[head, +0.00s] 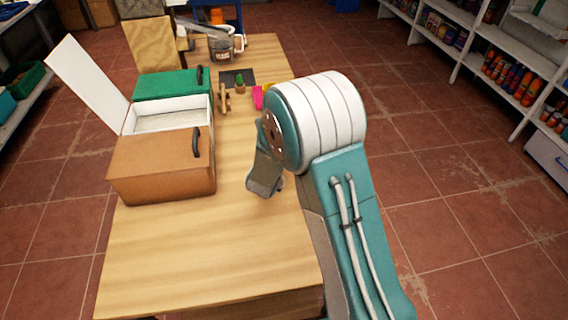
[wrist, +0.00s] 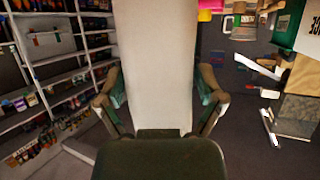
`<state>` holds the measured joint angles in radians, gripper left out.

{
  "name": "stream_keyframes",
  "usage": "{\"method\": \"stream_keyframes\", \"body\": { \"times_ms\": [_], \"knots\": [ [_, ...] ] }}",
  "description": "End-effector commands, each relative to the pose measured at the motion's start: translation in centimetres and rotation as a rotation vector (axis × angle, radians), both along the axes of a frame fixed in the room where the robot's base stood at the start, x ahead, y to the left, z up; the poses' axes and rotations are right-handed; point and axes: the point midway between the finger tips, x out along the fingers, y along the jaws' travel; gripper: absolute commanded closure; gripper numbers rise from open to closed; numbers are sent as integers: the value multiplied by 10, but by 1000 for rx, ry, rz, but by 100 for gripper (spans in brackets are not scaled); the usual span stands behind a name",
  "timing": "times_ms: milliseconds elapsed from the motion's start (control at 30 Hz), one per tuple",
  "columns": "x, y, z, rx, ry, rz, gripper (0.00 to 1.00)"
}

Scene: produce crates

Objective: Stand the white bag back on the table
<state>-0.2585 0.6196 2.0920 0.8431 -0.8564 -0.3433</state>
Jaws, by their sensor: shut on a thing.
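The white bag (wrist: 155,60) fills the middle of the wrist view as a tall pale panel. The two fingers of my gripper (wrist: 158,112) press in on its left and right sides, so my gripper is shut on it. Its top runs out of the picture, and my dark gripper body covers its lower end. In the head view my teal and white arm hides the bag and the fingertips. The wooden table (head: 200,265) has a wide bare front part. I cannot tell whether the bag touches the table.
Stocked shelves (head: 490,40) stand at the right.

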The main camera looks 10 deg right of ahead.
Motion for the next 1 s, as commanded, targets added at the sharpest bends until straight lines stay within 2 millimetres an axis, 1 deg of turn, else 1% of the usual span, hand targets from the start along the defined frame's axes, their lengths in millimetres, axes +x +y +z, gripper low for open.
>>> {"method": "stream_keyframes", "body": {
  "times_ms": [33,233,400,467,767,800,833,1000],
  "knots": [
    [-3,-5,-5,0,2,-3,74],
    [-9,-11,-17,-2,2,-3,74],
    [-11,-11,-43,-3,3,-2,74],
    [-11,-11,-49,-3,2,-1,74],
    [-10,-12,-50,-1,-1,-1,74],
    [-10,-12,-50,0,-1,-2,4],
    [-10,-12,-50,0,-1,-1,0],
    [-10,-11,-50,-1,-1,-2,0]
  ]
}}
